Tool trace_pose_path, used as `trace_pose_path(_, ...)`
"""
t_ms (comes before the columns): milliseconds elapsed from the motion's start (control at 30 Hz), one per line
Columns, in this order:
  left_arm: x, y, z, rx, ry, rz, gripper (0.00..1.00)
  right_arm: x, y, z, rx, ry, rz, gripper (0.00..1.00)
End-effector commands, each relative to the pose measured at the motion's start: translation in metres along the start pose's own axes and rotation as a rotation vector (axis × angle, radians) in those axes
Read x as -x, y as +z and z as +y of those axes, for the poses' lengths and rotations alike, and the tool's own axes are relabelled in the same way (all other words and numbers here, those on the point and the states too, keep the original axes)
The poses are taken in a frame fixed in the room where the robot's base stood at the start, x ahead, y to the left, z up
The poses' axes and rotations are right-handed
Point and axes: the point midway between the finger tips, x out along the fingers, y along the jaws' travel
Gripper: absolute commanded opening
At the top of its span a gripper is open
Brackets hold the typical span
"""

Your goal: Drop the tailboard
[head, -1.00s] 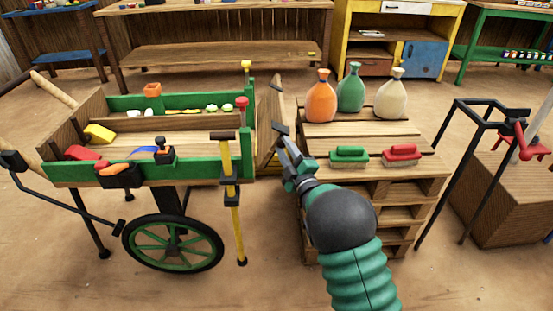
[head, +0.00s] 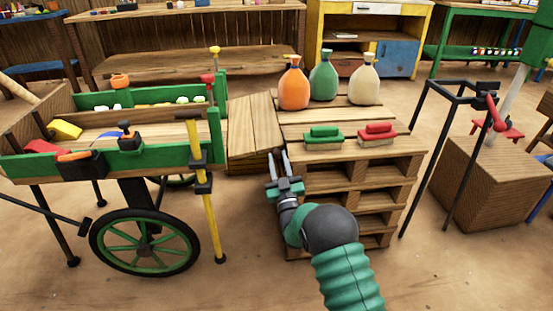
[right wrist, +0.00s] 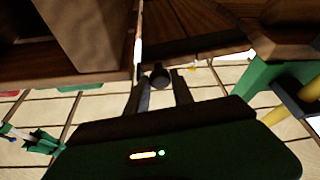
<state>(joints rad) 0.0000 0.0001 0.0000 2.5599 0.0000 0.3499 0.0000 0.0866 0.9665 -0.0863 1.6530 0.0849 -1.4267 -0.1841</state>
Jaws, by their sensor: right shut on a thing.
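The wooden tailboard (head: 254,130) lies lowered, about flat, off the right end of the green-edged cart (head: 220,136). It spans the gap towards the pallet stack. My right gripper (head: 278,160) is at the tailboard's near right corner. Its fingers are around a dark knob there, which shows between the fingertips in the right wrist view (right wrist: 159,75). A yellow post (head: 208,190) with black clamps stands at the cart's near right corner. My left gripper is not in view.
The pallet stack (head: 350,162) just right of the tailboard bears orange, green and cream sacks and two brushes, green (head: 323,138) and red (head: 377,134). A black frame (head: 418,165) and wooden crate (head: 487,180) stand further right.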

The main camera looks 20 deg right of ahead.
Motion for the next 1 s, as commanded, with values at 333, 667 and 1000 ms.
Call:
trace_pose_path(333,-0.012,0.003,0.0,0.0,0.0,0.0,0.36,0.008,0.018,-0.006,-0.126,0.048,0.004,0.0)
trace_pose_path(667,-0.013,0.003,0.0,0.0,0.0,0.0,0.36,0.008,0.019,-0.006,-0.144,0.057,0.006,0.0)
trace_pose_path(1000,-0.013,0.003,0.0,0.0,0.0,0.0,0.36,0.008,0.019,-0.005,-0.142,0.058,0.006,0.48)
